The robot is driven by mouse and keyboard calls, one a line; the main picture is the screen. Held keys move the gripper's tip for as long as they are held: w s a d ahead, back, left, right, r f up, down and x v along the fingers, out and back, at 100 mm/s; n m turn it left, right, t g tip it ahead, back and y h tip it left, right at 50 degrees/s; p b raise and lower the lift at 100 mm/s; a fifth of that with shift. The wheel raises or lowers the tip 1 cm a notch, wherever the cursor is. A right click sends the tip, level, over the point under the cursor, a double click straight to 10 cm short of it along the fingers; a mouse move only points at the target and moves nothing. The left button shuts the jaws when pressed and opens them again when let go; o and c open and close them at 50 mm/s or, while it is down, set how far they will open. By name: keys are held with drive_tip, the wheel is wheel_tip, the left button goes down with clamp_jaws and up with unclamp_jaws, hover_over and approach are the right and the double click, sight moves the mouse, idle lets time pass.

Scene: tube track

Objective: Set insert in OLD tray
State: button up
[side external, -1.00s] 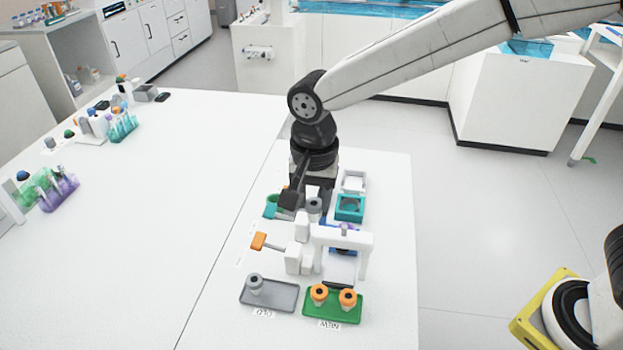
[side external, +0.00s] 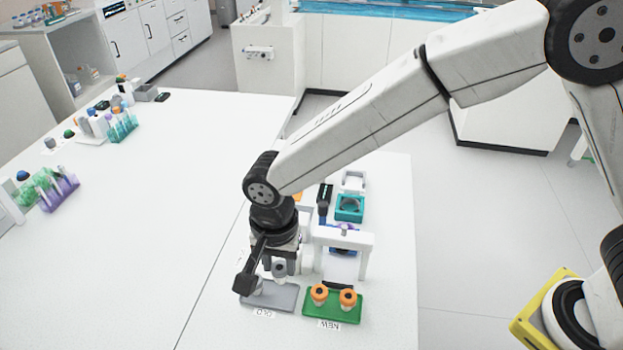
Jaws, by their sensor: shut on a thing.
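The grey OLD tray (side external: 285,299) lies flat at the front of the bench. One grey-topped insert (side external: 258,287) stands at its left end, partly hidden behind a dark part of my gripper. My gripper (side external: 279,262) points down over the right part of this tray, shut on a second grey-topped insert (side external: 279,270). I cannot tell whether the held insert touches the tray. The green NEW tray (side external: 333,313) lies to the right and holds two orange-topped inserts (side external: 319,293) (side external: 348,298).
A white arch-shaped stand (side external: 365,243) rises just behind the NEW tray, close to the right of my gripper. A teal holder (side external: 350,207) and a white frame (side external: 354,181) stand farther back. The bench left of the OLD tray is clear.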

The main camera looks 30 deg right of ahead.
sight(281, 280)
drive_tip(key=shift+f, duration=0.25)
drive_tip(key=shift+f, duration=2.2)
drive_tip(key=shift+f, duration=0.15)
drive_tip(key=o, duration=1.1)
drive_tip(key=shift+r, duration=3.95)
